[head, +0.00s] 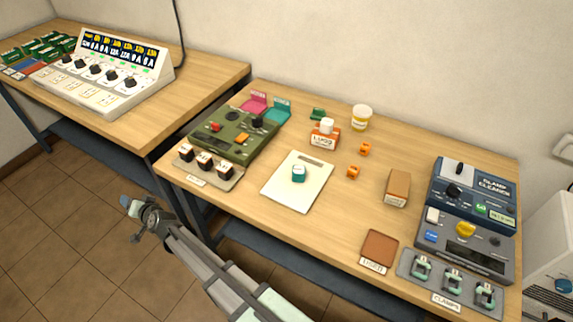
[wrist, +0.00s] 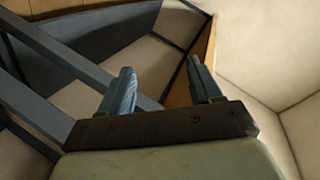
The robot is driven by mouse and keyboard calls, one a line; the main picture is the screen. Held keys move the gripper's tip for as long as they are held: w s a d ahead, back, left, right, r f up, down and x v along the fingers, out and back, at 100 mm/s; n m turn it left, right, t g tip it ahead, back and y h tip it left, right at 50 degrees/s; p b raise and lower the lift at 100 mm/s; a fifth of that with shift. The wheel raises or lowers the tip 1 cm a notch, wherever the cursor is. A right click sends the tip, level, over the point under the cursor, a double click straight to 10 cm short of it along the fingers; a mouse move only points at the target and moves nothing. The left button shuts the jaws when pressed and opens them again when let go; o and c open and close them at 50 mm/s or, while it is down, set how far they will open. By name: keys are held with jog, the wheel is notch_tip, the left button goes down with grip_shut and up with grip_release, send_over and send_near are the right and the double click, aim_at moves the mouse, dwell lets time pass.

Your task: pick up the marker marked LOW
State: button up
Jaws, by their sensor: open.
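I cannot pick out the marker marked LOW, as most small lettering is too small to read. Three dark-topped pieces with pale fronts (head: 205,160) stand in a row on a grey labelled tray (head: 228,184) at the workbench's left front; they may be markers. My gripper (head: 132,218) is off the bench's front left, over the floor and apart from everything. In the wrist view its two blue fingers (wrist: 162,88) are spread with nothing between them.
A second table (head: 190,88) stands left.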

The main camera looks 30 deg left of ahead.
jog(key=w+d+r+m+y, duration=0.1)
jog(key=w+d+r+m, duration=0.25)
jog(key=w+r, duration=0.85)
jog(key=w+d+r+m+y, duration=0.1)
jog(key=w+d+r+m, duration=0.25)
jog(key=w+r, duration=0.8)
jog(key=n+g+h, duration=0.2)
jog(key=n+h, duration=1.4)
jog(key=n, duration=0.2)
send_over(357, 170)
jog(key=f, duration=0.7)
jog(key=shift+w+f, duration=0.4)
jog(key=shift+s+f, duration=0.2)
jog(key=shift+f, duration=0.8)
jog(key=shift+s+f, duration=0.2)
jog(key=shift+f, duration=1.4)
